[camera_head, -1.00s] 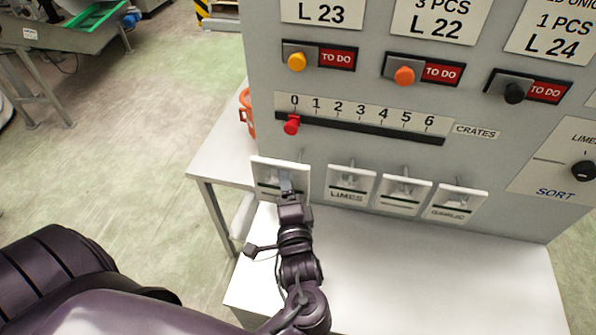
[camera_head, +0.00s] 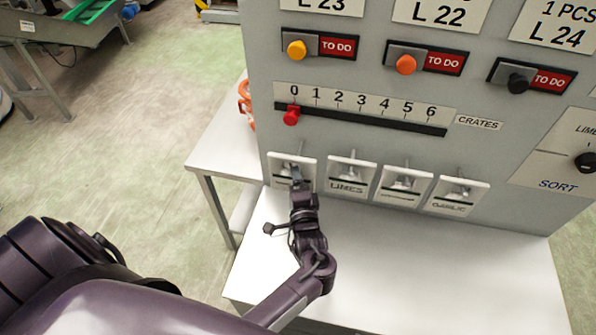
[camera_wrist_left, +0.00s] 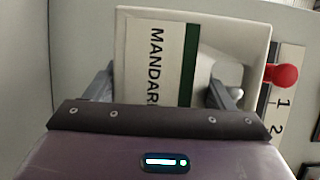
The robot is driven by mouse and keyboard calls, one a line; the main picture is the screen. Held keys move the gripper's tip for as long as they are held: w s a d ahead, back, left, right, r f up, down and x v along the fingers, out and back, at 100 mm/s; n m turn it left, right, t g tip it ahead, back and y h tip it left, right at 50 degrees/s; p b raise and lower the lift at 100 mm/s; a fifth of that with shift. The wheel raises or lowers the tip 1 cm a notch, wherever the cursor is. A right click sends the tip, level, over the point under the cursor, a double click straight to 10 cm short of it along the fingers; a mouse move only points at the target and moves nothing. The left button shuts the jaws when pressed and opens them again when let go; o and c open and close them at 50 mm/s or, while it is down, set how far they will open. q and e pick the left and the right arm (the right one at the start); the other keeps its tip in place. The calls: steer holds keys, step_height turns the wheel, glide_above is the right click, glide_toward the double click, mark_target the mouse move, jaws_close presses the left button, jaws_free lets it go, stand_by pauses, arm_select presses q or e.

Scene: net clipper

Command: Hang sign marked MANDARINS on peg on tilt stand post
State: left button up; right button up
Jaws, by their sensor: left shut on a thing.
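The white MANDARINS sign (camera_head: 280,168) is at the left end of a row of signs low on the grey panel, close to a peg (camera_head: 301,147). My left gripper (camera_head: 296,174) is shut on it and covers part of its face. In the left wrist view the sign (camera_wrist_left: 148,60) is turned sideways between the fingers of my left gripper (camera_wrist_left: 165,92), with a green stripe and its last letters hidden. I cannot tell whether the sign touches the peg. The tilt stand post does not show in these frames. My right gripper is not in view.
Signs for LIMES (camera_head: 349,187), an unreadable one (camera_head: 402,197) and GARLIC (camera_head: 455,207) hang to the right. A slider with a red knob (camera_head: 291,115) is just above. A white tabletop (camera_head: 430,270) lies clear below. An orange object (camera_head: 246,108) is at left behind the panel.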

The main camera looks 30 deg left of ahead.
arm_select(q)
steer(key=w+b, duration=0.2)
steer(key=w+a+f+b, duration=0.1)
steer(key=shift+w+f, duration=0.1)
steer(key=shift+w, duration=0.2)
steer(key=o, duration=1.3)
steer(key=shift+w, duration=0.1)
